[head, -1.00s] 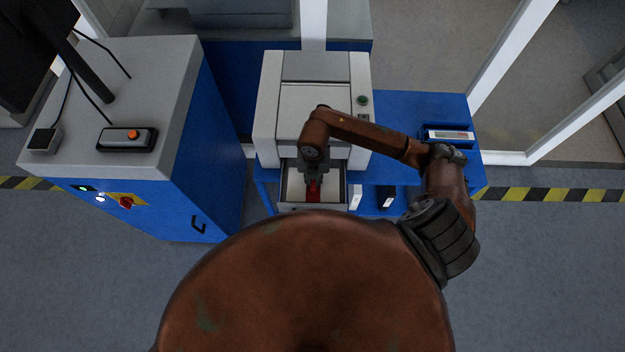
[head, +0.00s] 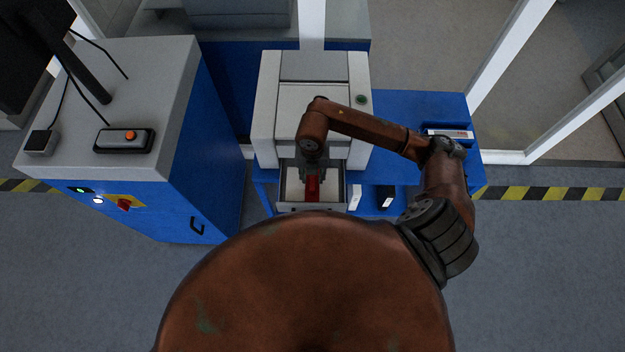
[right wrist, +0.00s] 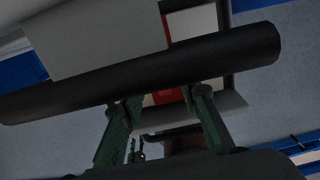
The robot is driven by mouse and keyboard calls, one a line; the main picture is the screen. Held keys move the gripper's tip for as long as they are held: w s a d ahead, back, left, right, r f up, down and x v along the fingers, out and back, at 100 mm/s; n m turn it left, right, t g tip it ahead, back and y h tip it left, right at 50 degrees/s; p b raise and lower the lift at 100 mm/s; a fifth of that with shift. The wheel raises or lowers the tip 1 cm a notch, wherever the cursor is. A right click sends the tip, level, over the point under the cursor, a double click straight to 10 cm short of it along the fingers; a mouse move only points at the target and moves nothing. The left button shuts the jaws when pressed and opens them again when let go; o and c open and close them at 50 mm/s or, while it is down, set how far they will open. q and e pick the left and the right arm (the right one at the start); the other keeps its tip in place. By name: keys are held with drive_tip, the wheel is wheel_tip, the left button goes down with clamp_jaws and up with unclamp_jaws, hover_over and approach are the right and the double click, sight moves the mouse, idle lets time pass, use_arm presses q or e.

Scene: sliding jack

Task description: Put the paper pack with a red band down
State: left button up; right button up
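The paper pack with a red band (head: 313,187) lies in the pulled-out drawer (head: 291,208) of a light grey machine. My right gripper (head: 312,174) is over the back part of the pack and hides some of it. In the right wrist view the two green fingers (right wrist: 160,100) stand apart, with part of the red band (right wrist: 166,32) and pale paper beyond them. A dark bar crosses that view and hides part of the pack. My left gripper is not in view.
The grey machine (head: 270,105) stands on a blue table (head: 410,150). A white binder-like item (head: 355,197) and a black one (head: 386,196) stand right of the drawer. A blue cabinet (head: 150,210) stands at left.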

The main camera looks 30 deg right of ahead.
sight(312, 181)
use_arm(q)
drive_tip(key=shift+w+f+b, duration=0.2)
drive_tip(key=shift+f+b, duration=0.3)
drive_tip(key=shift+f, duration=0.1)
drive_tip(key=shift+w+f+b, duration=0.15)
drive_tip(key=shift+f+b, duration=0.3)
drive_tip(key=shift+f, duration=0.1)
use_arm(e)
wheel_tip(312, 181, up, 9)
